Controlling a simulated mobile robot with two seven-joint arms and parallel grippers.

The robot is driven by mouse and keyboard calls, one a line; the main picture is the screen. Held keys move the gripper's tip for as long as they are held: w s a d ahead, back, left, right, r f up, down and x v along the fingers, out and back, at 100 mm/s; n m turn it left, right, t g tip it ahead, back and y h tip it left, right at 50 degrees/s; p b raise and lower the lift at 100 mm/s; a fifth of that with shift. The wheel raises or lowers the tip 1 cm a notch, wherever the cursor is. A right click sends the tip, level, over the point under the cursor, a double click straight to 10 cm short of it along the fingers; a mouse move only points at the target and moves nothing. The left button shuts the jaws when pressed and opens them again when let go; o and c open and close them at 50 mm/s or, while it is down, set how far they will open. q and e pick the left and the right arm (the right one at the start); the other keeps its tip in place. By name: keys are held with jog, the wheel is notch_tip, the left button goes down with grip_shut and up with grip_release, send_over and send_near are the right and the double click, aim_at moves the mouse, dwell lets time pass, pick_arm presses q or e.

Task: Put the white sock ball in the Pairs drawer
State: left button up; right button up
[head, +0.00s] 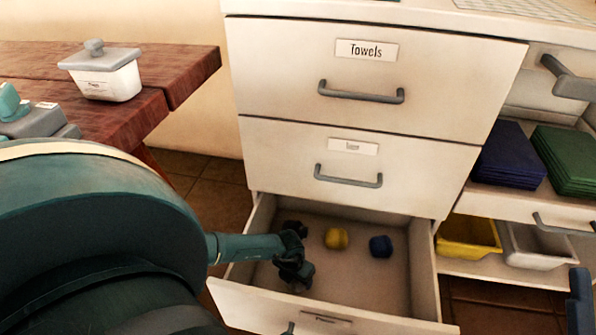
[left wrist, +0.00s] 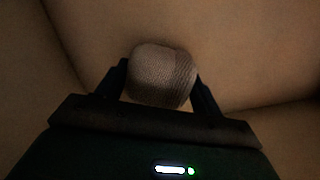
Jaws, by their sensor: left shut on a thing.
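The bottom drawer (head: 352,284) is pulled open; its front label is too small to read. My left gripper (head: 296,272) reaches down inside it, near the left side. In the left wrist view the gripper (left wrist: 161,92) is shut on the white sock ball (left wrist: 162,74), which looks ribbed and greyish in the shade. The drawer floor is close beyond the ball; I cannot tell whether they touch. In the head view the ball is hidden by the gripper. My right gripper is not clearly in view.
Above are two shut drawers, the upper marked Towels (head: 366,49). A wooden table (head: 185,72) with a lidded white box (head: 103,78) stands left. Right are shelves with blue (head: 511,158) and green (head: 566,160) folded stacks and a yellow bin (head: 467,250). The drawer's right part has free floor.

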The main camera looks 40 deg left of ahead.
pick_arm(q)
notch_tip(320, 180, down, 3)
jog(key=shift+f+b, duration=0.1)
jog(key=shift+b, duration=0.75)
pick_arm(e)
jog(key=shift+s+d+r+n+g+y, duration=0.1)
jog(key=shift+s+r+n+g+y, duration=0.1)
jog(key=shift+r+n+y, duration=0.65)
jog(key=shift+s+r+n+g+y, duration=0.15)
jog(key=shift+r+n+y, duration=0.35)
jog(key=shift+n+y, duration=0.55)
pick_arm(q)
jog(key=shift+f, duration=0.15)
jog(key=o, duration=1)
